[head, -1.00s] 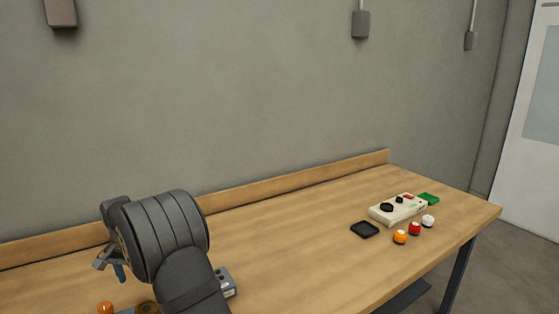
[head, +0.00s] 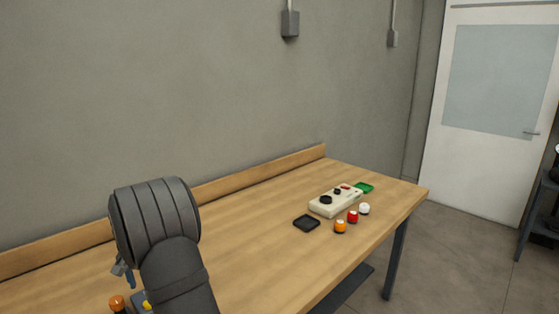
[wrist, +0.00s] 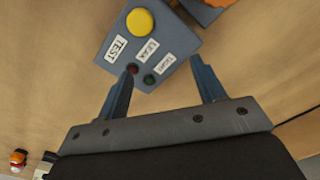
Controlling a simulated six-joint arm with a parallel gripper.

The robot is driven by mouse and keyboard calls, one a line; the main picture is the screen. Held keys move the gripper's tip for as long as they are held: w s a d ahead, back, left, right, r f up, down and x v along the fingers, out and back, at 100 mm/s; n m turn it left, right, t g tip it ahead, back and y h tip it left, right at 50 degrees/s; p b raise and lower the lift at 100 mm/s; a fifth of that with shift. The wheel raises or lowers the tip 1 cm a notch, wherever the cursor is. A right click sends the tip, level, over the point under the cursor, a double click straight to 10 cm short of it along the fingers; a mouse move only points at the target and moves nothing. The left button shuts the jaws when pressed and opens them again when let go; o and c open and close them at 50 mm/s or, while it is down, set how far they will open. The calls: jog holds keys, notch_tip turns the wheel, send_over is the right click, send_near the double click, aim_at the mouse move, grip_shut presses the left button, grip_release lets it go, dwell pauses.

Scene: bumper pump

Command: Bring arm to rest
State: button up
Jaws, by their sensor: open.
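My gripper (wrist: 165,88) is open and empty in the wrist view, its two blue-grey fingers spread apart. Past the fingertips is a grey-blue box (wrist: 183,42) with a yellow button, a red and a green lamp and labels, one reading TEST. I cannot tell how far the fingers are above it. In the head view my gripper (head: 122,272) is mostly hidden behind my dark arm at the lower left. The box there is nearly all hidden, with the yellow button (head: 147,300) partly showing.
On the wooden table (head: 250,230) stand a cream box (head: 336,201), a black pad (head: 306,223), a green pad (head: 364,187), and orange (head: 340,226), red (head: 353,216) and white (head: 364,209) buttons. An orange-topped item (head: 117,303) is near my gripper. The table's middle is clear.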

jog(key=w+d, duration=0.1)
jog(key=d, duration=0.2)
jog(key=w+d, duration=0.1)
jog(key=d, duration=0.2)
jog(key=w+d+f, duration=0.1)
jog(key=d, duration=0.2)
jog(key=shift+w+d, duration=0.25)
jog(key=shift+d, duration=0.15)
jog(key=shift+m, duration=0.3)
